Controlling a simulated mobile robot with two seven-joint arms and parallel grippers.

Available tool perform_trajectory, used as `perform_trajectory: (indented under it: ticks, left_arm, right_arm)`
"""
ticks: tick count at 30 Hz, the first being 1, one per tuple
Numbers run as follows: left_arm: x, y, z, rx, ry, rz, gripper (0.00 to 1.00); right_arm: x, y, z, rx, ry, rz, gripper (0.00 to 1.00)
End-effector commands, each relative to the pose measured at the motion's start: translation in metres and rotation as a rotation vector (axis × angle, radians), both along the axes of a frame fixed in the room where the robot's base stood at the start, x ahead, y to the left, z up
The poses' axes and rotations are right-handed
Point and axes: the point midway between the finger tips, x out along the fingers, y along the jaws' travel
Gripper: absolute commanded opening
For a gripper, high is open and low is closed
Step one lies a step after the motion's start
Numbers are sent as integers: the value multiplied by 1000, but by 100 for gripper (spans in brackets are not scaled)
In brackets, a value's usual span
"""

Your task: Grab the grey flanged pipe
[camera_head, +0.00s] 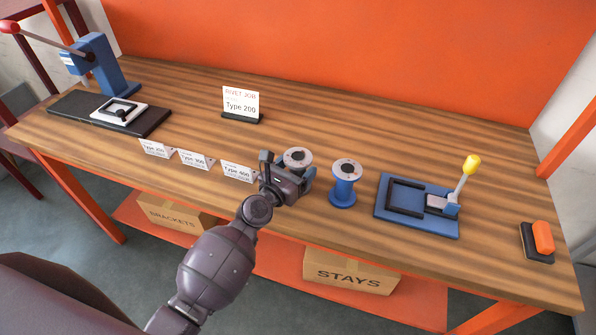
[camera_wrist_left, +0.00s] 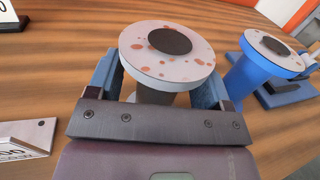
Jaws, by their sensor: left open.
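The grey flanged pipe (camera_head: 298,156) stands upright on the wooden table. Its round top flange has reddish spots and a dark centre, and it also shows in the left wrist view (camera_wrist_left: 148,62). My left gripper (camera_head: 290,176) is at the pipe, hiding most of its body in the head view. In the left wrist view the blue fingers of my left gripper (camera_wrist_left: 158,88) are open, one on each side of the pipe below the flange. I cannot tell whether they touch it. My right gripper is not in view.
A blue flanged pipe (camera_head: 344,185) stands close on the right. Further right are a blue clamp fixture (camera_head: 415,222) and an orange-topped block (camera_head: 542,238). Small label signs (camera_head: 195,160) line the front left. A blue lever press (camera_head: 98,65) stands far left.

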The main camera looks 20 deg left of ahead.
Motion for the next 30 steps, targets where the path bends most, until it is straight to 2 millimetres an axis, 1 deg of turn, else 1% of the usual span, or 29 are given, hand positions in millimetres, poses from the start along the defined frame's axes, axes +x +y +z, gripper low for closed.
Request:
perform_trajectory:
  ticks: [3,9,11,21,24,30]
  left_arm:
    - [5,-2,0,0,0,0,73]
    - [5,-2,0,0,0,0,73]
    - [5,-2,0,0,0,0,65]
    - [5,-2,0,0,0,-1,13]
    - [5,-2,2,0,-3,0,0]
    - [5,-2,2,0,-3,0,0]
  right_arm:
    - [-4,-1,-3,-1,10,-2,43]
    - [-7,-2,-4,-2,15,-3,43]
    - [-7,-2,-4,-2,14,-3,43]
    - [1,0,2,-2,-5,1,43]
    - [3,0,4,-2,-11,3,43]
    - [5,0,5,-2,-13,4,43]
